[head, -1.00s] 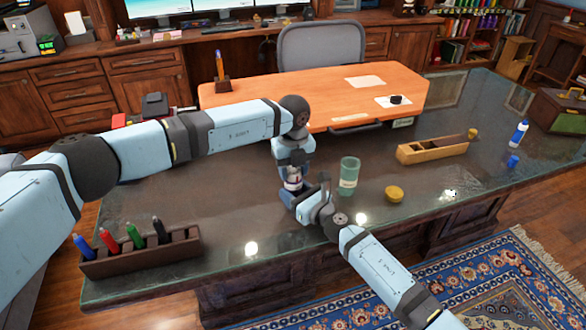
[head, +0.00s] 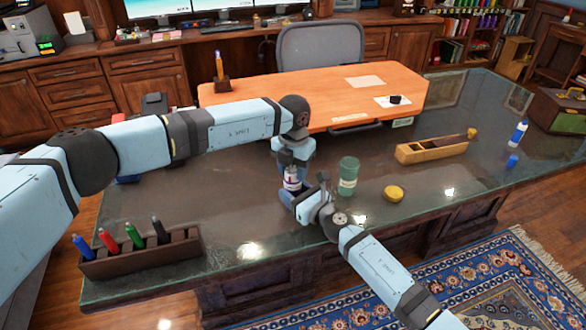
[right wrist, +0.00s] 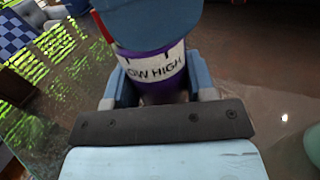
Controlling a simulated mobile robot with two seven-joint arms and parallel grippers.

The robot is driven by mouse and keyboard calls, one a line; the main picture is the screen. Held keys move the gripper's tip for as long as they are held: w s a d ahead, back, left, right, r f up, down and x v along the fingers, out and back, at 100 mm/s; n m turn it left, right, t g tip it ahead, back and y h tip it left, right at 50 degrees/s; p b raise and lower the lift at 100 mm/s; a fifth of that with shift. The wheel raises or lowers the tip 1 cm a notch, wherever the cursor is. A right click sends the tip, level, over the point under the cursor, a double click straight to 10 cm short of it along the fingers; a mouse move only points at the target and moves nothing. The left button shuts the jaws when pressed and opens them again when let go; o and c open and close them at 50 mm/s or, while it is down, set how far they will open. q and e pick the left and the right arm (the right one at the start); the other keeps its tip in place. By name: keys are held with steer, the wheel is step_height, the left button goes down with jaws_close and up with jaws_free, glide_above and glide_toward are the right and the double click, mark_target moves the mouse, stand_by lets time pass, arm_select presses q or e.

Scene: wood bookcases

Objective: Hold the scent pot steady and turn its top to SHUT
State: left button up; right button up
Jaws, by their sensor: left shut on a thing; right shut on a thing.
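The scent pot (head: 292,178) stands at the middle of the glass-topped desk, mostly hidden between my two grippers. In the right wrist view it is a purple pot (right wrist: 157,68) with a white band, on which "OW HIGH" can be read. My right gripper (head: 298,195) is shut on its body from the front right, one finger on each side. My left gripper (head: 290,166) comes down from above and is shut on its top. A blue shape covers the top in the right wrist view, so the turned setting cannot be read.
A green jar (head: 348,176) stands close to the right, with a yellow lid (head: 393,193) near it. A wooden box (head: 433,150), a white-and-blue bottle (head: 518,133) and a pen rack (head: 140,255) are farther off.

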mark_target(294, 169)
arm_select(q)
steer(key=shift+m, duration=1.9)
steer(key=o, duration=0.9)
step_height(294, 169, up, 12)
steer(key=shift+r, duration=0.1)
arm_select(e)
steer(key=o, duration=1.1)
